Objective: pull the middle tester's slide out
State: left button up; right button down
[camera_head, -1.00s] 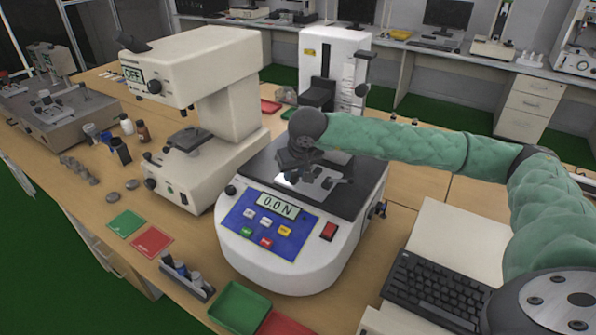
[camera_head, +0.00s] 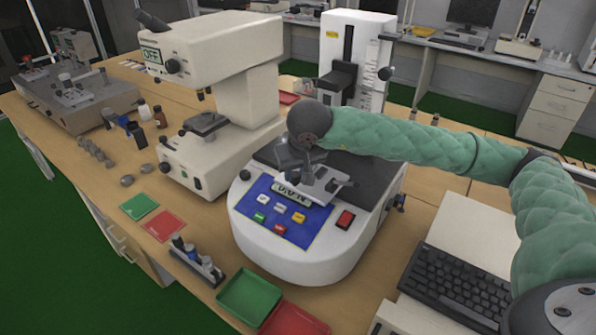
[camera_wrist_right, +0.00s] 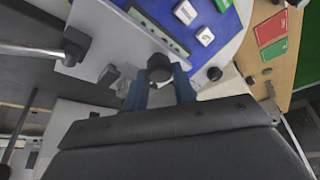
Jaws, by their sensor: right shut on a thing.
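The middle tester (camera_head: 290,258) is a white rounded machine with a blue button panel, a partly covered display (camera_head: 292,194) and a dark top. Its slide (camera_head: 330,187) is a grey metal plate with small fittings, reaching over the front edge of the dark top to the display. My right gripper (camera_head: 292,172) is at the slide's front left. In the right wrist view, the gripper's blue fingers (camera_wrist_right: 159,78) are shut on a dark round knob (camera_wrist_right: 158,66) at the edge of the grey slide (camera_wrist_right: 98,40). My left gripper is not in view.
A cream tester (camera_head: 215,60) reading OFF stands to the left, and a white upright machine (camera_head: 357,35) behind. A keyboard (camera_head: 455,284) is at the right. Green and red trays (camera_head: 250,296) and a vial rack (camera_head: 196,262) lie in front.

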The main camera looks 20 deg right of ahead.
jog(key=c, duration=1.1)
grip_release()
jog(key=shift+r, duration=0.1)
jog(key=shift+s+r, duration=0.1)
jog(key=shift+r, duration=0.05)
jog(key=shift+b+v, duration=0.45)
jog(key=shift+v, duration=0.5)
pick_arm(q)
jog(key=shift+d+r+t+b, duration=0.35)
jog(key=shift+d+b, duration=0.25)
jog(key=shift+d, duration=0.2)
pick_arm(e)
jog(key=shift+v, duration=2.75)
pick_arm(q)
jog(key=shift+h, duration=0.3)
